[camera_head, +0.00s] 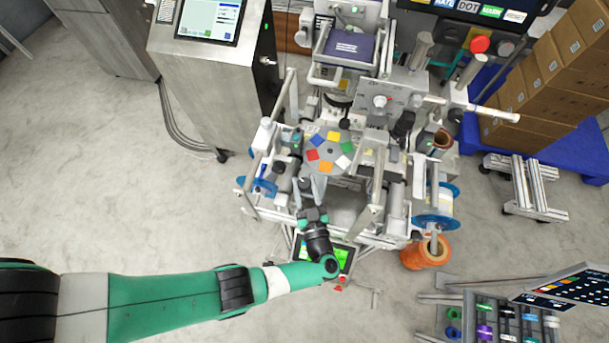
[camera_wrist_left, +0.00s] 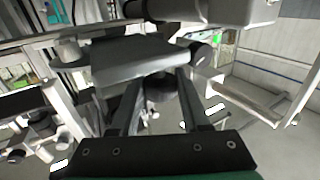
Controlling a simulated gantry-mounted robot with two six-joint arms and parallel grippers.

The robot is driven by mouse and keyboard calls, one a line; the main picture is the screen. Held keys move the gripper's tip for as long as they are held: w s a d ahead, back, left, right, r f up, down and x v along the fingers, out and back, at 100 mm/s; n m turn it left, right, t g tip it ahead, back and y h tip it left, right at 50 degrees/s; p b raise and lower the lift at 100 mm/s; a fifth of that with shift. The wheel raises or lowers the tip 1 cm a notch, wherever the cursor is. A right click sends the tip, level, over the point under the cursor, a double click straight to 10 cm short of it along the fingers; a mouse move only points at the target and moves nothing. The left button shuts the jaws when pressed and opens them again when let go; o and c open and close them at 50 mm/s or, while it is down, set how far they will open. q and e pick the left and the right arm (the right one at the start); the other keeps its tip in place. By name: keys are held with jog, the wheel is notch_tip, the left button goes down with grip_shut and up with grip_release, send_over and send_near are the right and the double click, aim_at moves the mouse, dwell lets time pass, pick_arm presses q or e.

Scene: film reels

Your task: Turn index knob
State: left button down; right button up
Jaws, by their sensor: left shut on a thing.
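The index disc (camera_head: 330,153) is a grey round plate with coloured squares, on the middle of the machine. My left gripper (camera_head: 313,188) reaches in from the front, just below the disc in the head view. In the left wrist view, the two dark fingers of my left gripper (camera_wrist_left: 158,98) stand on either side of a dark round knob (camera_wrist_left: 160,87), which I take to be the index knob. They are shut on it, under a grey plate (camera_wrist_left: 140,62). The knob is hidden in the head view. My right gripper is not in view.
Machine frame bars and posts stand close on both sides of my left gripper. Blue-rimmed reels (camera_head: 437,222) and an orange spool (camera_head: 426,253) sit at the machine's right. A small green screen (camera_head: 342,256) is below my wrist. The floor at left is clear.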

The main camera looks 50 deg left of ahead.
pick_arm(q)
jog(key=shift+r, duration=0.1)
jog(key=shift+c, duration=1.9)
grip_release()
jog(key=v, duration=1.1)
jog(key=shift+s+d+b, duration=0.15)
jog(key=shift+d+b, duration=0.1)
jog(key=shift+b, duration=0.2)
